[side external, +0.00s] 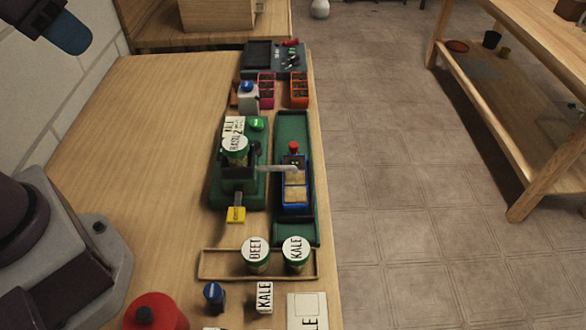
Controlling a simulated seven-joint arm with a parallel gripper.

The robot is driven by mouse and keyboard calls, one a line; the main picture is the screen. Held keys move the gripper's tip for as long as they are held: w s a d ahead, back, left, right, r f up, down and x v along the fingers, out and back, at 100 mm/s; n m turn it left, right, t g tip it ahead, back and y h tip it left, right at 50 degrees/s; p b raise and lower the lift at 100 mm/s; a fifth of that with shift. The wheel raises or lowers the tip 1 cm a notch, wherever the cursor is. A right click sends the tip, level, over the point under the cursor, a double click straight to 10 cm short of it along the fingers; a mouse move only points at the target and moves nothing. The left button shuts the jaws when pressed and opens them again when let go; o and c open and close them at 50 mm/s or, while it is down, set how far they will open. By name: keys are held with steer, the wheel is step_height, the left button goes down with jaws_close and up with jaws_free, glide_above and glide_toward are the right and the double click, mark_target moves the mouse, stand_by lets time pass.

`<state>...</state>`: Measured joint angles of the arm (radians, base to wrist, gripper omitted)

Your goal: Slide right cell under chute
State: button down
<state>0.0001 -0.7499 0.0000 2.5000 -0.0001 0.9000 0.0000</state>
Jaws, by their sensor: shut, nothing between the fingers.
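A blue cell tray (281,207) sits in a long green track (291,128) at the table's right side. A red knob (293,147) stands at the tray's far end. A green dispenser (224,199) stands left of the track with a jar (235,150) on top. Its pale chute (280,169) reaches right over the tray, its tip above the far part of the cells. I cannot tell exactly which cell lies under it.
A wooden tray (203,264) holds BEET (255,250) and KALE (296,249) jars near the track's near end. A yellow block (236,214) is in front of the dispenser. A white bottle (248,98) and seedling trays (299,90) stand behind. The table's left side is clear.

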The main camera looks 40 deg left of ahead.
steer(key=c, duration=1.6)
jaws_free()
steer(key=o, duration=0.3)
steer(key=shift+w+d+f, duration=0.1)
steer(key=shift+f, duration=0.15)
steer(key=shift+o, duration=0.3)
steer(key=shift+w+d+f+g, duration=0.15)
steer(key=shift+w+f+g, duration=0.3)
steer(key=shift+f, duration=0.05)
steer(key=shift+w+d+f+g, duration=0.15)
steer(key=shift+w+f+g, duration=0.3)
steer(key=shift+f, duration=0.05)
steer(key=n+g, duration=0.4)
glide_above(294, 144)
step_height(294, 144, down, 17)
step_height(294, 144, down, 12)
steer(key=shift+w+f, duration=0.1)
